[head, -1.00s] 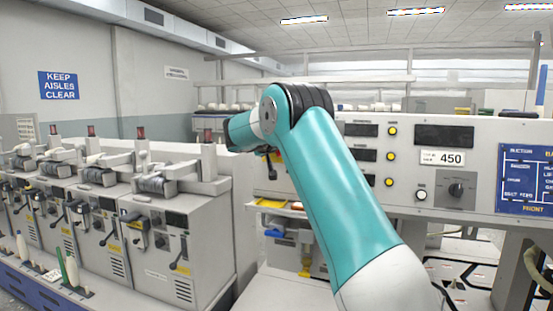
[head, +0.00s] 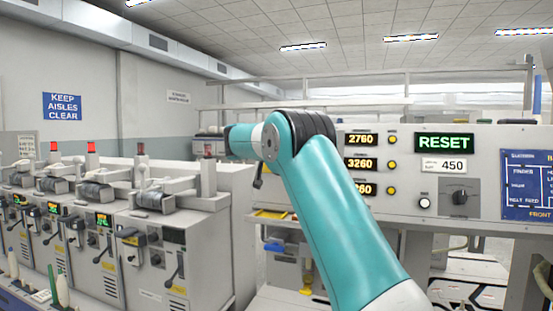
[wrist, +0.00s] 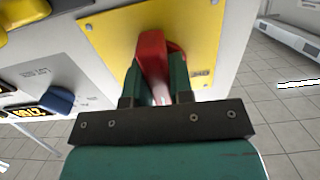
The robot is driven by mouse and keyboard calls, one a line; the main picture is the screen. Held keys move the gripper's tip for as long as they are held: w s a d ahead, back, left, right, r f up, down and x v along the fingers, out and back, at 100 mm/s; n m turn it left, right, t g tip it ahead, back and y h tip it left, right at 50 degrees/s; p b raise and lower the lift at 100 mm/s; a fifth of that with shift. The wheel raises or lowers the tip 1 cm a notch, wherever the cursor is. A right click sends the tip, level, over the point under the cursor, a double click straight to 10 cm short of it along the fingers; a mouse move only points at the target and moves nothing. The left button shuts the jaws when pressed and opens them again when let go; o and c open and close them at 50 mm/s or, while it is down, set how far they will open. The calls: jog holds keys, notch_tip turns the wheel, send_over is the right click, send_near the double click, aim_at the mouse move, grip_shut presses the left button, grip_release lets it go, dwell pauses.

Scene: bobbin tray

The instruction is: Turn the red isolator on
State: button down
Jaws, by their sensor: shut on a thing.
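The red isolator (wrist: 152,57) is a red handle on a yellow plate (wrist: 115,30) in the wrist view. My gripper (wrist: 155,90) is shut on the red handle, with one green finger on either side of it. The handle stands roughly upright in the wrist picture, leaning a little to the left. In the head view my teal arm (head: 335,205) reaches to the panel's left end and hides the isolator.
Machines with lit displays (head: 155,250) stand at left. A blue knob (wrist: 57,100) sits near my gripper.

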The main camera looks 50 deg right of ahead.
jog(key=c, duration=1)
grip_release()
jog(key=b+v, duration=0.3)
jog(key=v, duration=1.4)
jog(key=shift+a, duration=0.25)
jog(key=shift+w, duration=0.1)
